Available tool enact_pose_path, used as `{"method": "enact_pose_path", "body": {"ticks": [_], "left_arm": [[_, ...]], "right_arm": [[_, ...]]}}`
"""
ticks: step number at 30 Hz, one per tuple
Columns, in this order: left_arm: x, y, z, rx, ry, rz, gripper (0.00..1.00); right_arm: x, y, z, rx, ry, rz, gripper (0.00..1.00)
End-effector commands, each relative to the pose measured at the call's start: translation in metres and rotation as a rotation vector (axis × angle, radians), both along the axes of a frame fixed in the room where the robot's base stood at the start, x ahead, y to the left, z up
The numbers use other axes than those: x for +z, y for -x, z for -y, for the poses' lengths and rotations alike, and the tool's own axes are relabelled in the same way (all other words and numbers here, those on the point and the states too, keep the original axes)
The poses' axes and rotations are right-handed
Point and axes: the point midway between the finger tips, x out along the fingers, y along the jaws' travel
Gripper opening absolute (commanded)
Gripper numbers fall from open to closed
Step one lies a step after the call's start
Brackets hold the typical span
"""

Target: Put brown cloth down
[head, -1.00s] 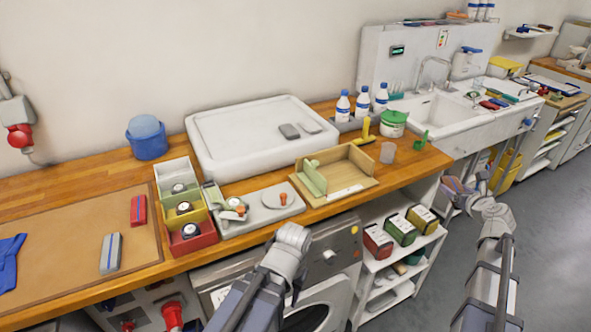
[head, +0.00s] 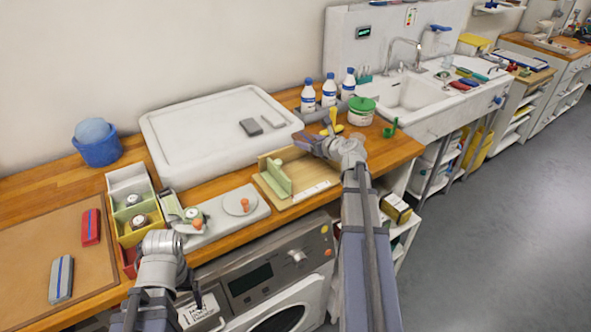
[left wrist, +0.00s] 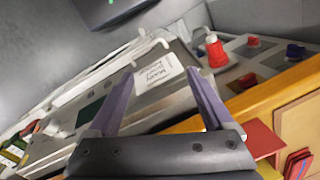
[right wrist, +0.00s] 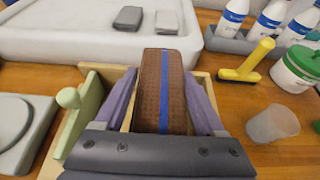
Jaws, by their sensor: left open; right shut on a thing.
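The brown cloth (right wrist: 163,90) is a folded pad with a blue stripe, seen in the right wrist view. My right gripper (right wrist: 163,95) is shut on it, with a finger at each side. It is held over or close to the wooden tray (right wrist: 112,78) with the green divider; contact below cannot be seen. In the head view my right gripper (head: 318,146) is at the tray's back right, and my arm hides part of the tray. My left gripper (left wrist: 160,95) is open and empty, low in front of the counter by the washing machine.
A white basin (head: 215,135) stands behind the tray with two grey pads on it. Open bins (head: 130,200) stand left. A red pad (head: 91,227) lies on the mat.

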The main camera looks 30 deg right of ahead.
Motion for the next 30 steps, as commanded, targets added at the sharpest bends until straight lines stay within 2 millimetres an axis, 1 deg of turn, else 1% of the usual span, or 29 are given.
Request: {"method": "enact_pose_path", "body": {"ticks": [1,3,4,8,15,17,19,25,30], "left_arm": [[-0.001,0.000,0.000,0.000,0.000,0.000,0.92],[-0.004,0.000,0.000,0.000,0.000,0.000,0.99],[-0.005,0.000,0.000,0.000,0.000,0.000,1.00],[-0.019,0.000,0.000,0.000,0.000,0.000,1.00],[-0.056,0.000,0.000,0.000,0.000,0.000,1.00],[-0.062,0.000,0.000,0.000,0.000,0.000,1.00],[-0.066,0.000,0.000,0.000,0.000,0.000,1.00],[-0.066,0.000,0.000,0.000,0.000,0.000,1.00],[-0.082,0.000,0.000,0.000,0.000,0.000,1.00]], "right_arm": [[-0.001,0.000,-0.001,0.001,0.000,0.000,0.17],[-0.004,0.000,-0.001,0.001,0.000,0.000,0.17],[-0.005,0.000,-0.001,0.001,0.000,0.000,0.17],[-0.019,0.000,-0.001,0.000,0.000,0.000,0.17],[-0.056,-0.001,-0.001,0.000,0.000,0.000,0.17],[-0.062,-0.001,-0.001,0.000,-0.001,0.000,0.17],[-0.066,-0.001,-0.001,0.000,-0.001,0.000,0.17],[-0.066,-0.001,-0.001,0.000,-0.001,0.000,0.17],[-0.082,-0.001,-0.001,0.000,-0.001,0.000,0.17]]}}
